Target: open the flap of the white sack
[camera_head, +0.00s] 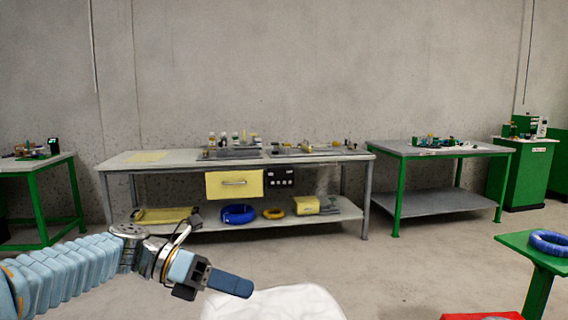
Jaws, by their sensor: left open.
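The white sack (285,303) shows at the bottom centre of the head view. Only its crumpled top is in the picture, and its lower part is cut off by the frame edge. I cannot make out its flap clearly. My left gripper (232,283) comes in from the left on a light blue sleeved arm. It is open and empty, pointing right, and overlaps the sack's upper left edge in the picture. I cannot tell whether it touches the sack. My right gripper is not in view.
A long grey workbench (130,166) with a yellow drawer (234,184) stands along the back wall. A blue cable coil (238,213) lies on its lower shelf. Another blue coil (550,243) rests on a green stand at right. A red object (482,316) is at the bottom right. Floor between is clear.

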